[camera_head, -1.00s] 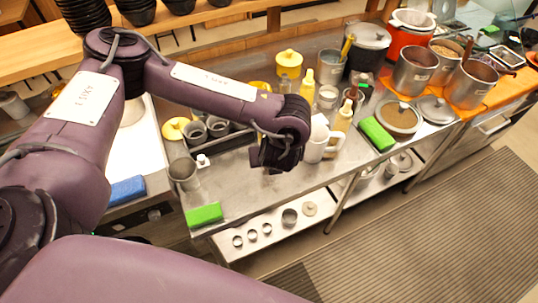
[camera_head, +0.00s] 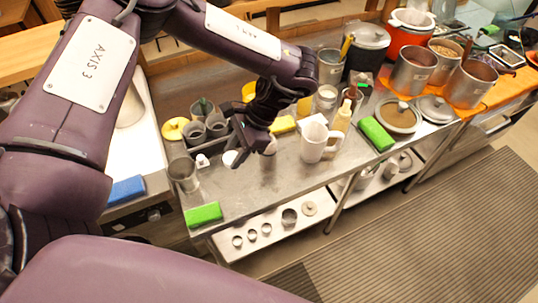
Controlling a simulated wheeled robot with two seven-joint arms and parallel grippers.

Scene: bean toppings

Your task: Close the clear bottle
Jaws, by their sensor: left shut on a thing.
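My left gripper (camera_head: 250,143) hangs over the steel table, between the dark rack and the white mug. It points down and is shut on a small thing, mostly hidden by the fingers. A white round piece (camera_head: 231,158) shows at the gripper's left side; I cannot tell whether it is held or lies on the table. A clear jar (camera_head: 326,98) stands upright behind the mug, apart from the gripper. I cannot tell which container is the clear bottle, or whether it is open. My right gripper is not in view.
A white mug (camera_head: 314,145), a sauce bottle (camera_head: 343,117) and a green sponge (camera_head: 377,133) stand to the right. A dark rack of cups (camera_head: 207,128) and a metal cup (camera_head: 184,175) are at the left. The table's front middle is clear.

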